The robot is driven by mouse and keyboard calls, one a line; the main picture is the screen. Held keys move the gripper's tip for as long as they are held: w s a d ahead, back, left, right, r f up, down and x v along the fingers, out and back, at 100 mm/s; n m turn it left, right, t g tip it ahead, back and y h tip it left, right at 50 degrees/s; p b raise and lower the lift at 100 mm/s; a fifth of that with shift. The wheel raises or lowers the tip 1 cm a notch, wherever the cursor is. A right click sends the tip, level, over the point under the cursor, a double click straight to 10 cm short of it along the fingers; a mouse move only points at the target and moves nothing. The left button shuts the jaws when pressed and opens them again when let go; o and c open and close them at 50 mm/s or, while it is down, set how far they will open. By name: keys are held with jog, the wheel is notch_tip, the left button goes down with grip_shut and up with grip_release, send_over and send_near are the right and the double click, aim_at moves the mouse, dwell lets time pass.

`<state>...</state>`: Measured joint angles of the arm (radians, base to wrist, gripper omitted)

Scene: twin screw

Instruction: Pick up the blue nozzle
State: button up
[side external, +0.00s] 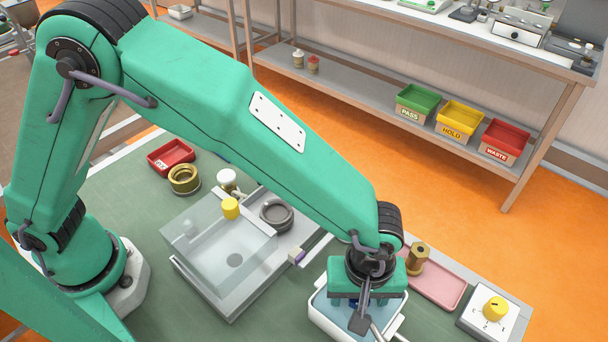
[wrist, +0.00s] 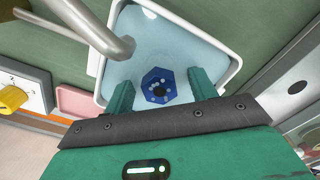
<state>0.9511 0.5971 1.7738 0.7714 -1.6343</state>
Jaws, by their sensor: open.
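The blue nozzle (wrist: 158,85) lies in a white-rimmed basin (wrist: 239,67) with a pale blue inside that looks like water. It shows an angular outline, a dark centre and several light dots on its face. My gripper (wrist: 162,81) is open, with one green finger on each side of the nozzle and visible gaps between. The fingers do not appear to touch it; their height above it is hard to tell.
A grey spout (wrist: 97,33) reaches over the basin's left side in the wrist view. A pink tray (side external: 447,292), a brass fitting (side external: 418,257) and a yellow-knobbed box (side external: 491,312) stand right of the basin. A clear-covered box (side external: 205,263) stands left.

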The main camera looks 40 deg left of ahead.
dwell(0.3)
jog(key=c, duration=1.2)
jog(key=shift+r, duration=0.1)
jog(key=shift+r, duration=4.95)
jog(key=w+a, duration=0.1)
jog(key=a, duration=0.2)
jog(key=w+a+n, duration=0.1)
jog(key=w+a, duration=0.1)
jog(key=a, duration=0.2)
jog(key=w+a+n, duration=0.1)
jog(key=a, duration=0.2)
jog(key=shift+w+a+r, duration=0.2)
jog(key=shift+a+r, duration=0.05)
jog(key=shift+r, duration=0.1)
jog(key=shift+w+a+n, duration=0.1)
jog(key=shift+a+n, duration=0.35)
jog(key=shift+a, duration=1.7)
jog(key=shift+w+a+n, duration=0.1)
jog(key=shift+a+n, duration=0.3)
jog(key=shift+a, duration=1.8)
jog(key=shift+w+a+n, duration=0.1)
jog(key=shift+a+n, duration=0.35)
jog(key=shift+a, duration=1.7)
